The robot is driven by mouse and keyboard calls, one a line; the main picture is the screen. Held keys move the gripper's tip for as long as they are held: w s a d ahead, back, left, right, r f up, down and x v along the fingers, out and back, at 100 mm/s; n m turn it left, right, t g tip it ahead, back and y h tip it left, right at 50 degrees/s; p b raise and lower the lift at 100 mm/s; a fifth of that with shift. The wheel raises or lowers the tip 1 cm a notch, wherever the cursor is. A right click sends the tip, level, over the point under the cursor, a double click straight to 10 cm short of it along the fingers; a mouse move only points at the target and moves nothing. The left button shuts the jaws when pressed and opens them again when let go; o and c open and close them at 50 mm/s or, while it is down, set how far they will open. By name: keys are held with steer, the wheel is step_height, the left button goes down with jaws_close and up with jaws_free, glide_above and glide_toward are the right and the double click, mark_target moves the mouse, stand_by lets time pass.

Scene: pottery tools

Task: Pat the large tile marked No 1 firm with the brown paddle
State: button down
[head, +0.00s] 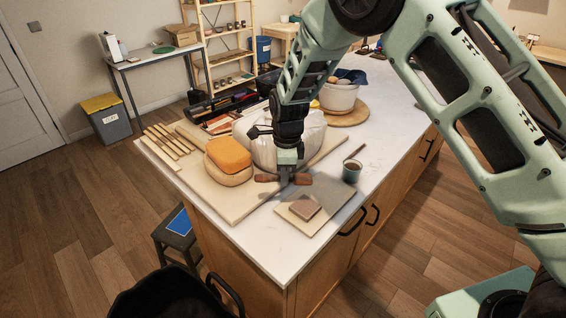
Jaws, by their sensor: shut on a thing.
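My gripper (284,180) points down over the worktop, just behind the tile board. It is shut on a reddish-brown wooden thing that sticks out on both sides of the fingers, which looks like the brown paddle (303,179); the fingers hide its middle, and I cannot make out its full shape. A small grey-brown square block (305,206) lies on a flat beige-grey square board or tile (325,211) in front and right of my gripper. No marking such as No 1 is legible. The held thing appears apart from the block.
A dark cup (352,172) with a stick in it stands right of my gripper. A white bag (262,150) is behind it. An orange block (228,153) on a round wooden piece is left. Wooden strips (166,142) lie farther left. The front counter corner (275,248) is clear.

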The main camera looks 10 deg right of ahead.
steer(key=shift+f+b, duration=2.35)
steer(key=shift+f, duration=0.85)
step_height(320, 180, down, 4)
steer(key=shift+r+b, duration=0.1)
steer(key=shift+b, duration=1.05)
step_height(320, 180, up, 4)
steer(key=p, duration=0.3)
steer(key=shift+r, duration=0.2)
steer(key=shift+f, duration=0.1)
steer(key=shift+a+f, duration=0.1)
steer(key=shift+f, duration=0.05)
